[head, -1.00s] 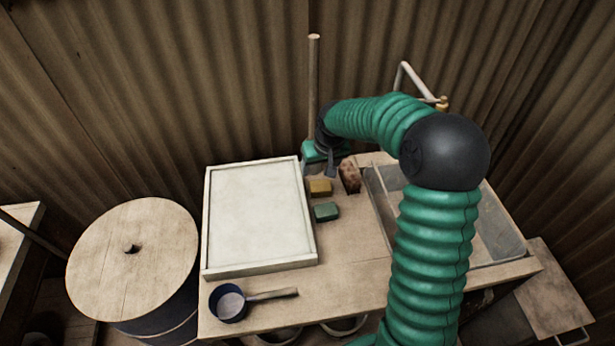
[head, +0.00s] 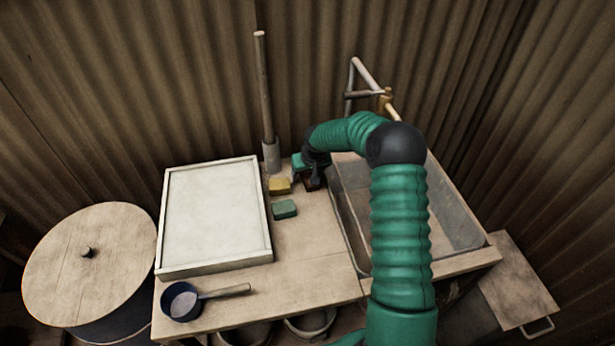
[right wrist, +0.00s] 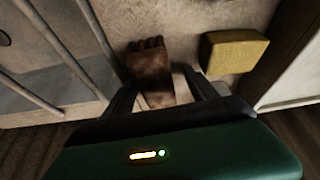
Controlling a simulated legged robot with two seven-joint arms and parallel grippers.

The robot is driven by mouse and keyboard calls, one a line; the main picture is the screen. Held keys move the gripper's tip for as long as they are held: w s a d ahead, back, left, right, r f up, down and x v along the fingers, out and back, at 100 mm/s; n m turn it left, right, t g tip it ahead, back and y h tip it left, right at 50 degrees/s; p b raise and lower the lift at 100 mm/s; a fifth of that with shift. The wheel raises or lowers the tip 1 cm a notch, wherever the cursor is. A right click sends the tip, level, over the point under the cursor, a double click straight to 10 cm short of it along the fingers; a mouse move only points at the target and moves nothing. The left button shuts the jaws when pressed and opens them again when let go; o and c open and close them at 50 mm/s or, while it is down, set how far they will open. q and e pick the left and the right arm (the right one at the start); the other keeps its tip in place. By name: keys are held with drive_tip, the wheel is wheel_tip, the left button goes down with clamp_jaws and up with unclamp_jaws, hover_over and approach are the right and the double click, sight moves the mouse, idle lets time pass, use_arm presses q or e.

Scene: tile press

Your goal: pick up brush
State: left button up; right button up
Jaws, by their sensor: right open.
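The brush is a small reddish-brown block with a bumpy end. It shows in the right wrist view (right wrist: 150,66) between the two fingers of my right gripper (right wrist: 156,76). In the head view my right gripper (head: 313,180) is low over the back of the bench, beside the sink, and hides most of the brush. The gripper is open, with one finger on each side of the brush. I cannot tell whether a finger touches it. My left gripper is not in view.
A yellow sponge (head: 279,186) lies close left of the gripper, with a green sponge (head: 284,208) in front. A white-framed board (head: 215,215), a dark pan (head: 181,301) and an upright pole (head: 264,90) share the bench. The sink (head: 348,212) lies right.

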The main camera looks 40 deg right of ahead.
drive_tip(key=shift+w+d+f, duration=0.1)
drive_tip(key=shift+d+f, duration=0.05)
drive_tip(key=shift+f, duration=0.1)
drive_tip(key=shift+d, duration=0.2)
drive_tip(key=shift+c, duration=1.7)
drive_tip(key=shift+a, duration=0.2)
drive_tip(key=c, duration=1)
clamp_jaws()
drive_tip(key=shift+d, duration=0.1)
drive_tip(key=shift+r, duration=0.1)
